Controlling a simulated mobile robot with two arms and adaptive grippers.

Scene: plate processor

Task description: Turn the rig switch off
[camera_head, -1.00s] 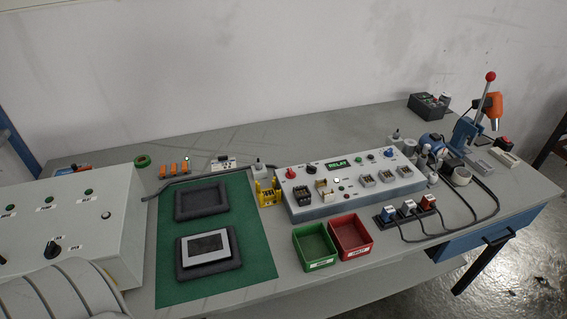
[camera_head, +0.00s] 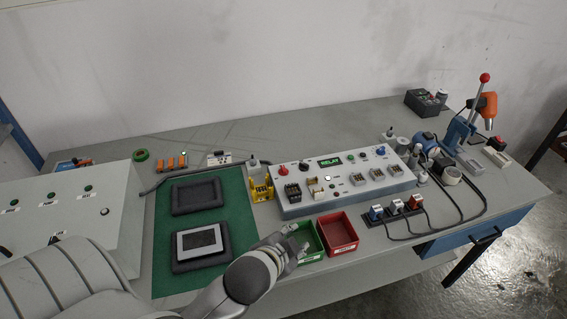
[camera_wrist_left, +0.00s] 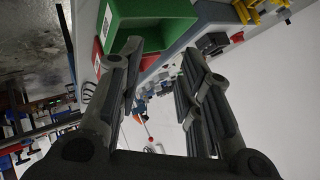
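The grey test rig (camera_head: 340,199) stands at the middle of the bench, with a lit green RELAY display (camera_head: 330,162). Its top carries a red knob (camera_head: 283,171), a black knob (camera_head: 304,166), a blue knob (camera_head: 380,151) and several sockets. I cannot tell which of these is the rig switch, nor its setting. My right gripper is not in view.
A red bin (camera_head: 344,247) stands beside the green one. A green mat (camera_head: 238,215) with two dark trays lies left of the rig. A white panel box (camera_head: 118,226) stands at the far left. Colored plugs with cables (camera_head: 396,208) lie at the right front.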

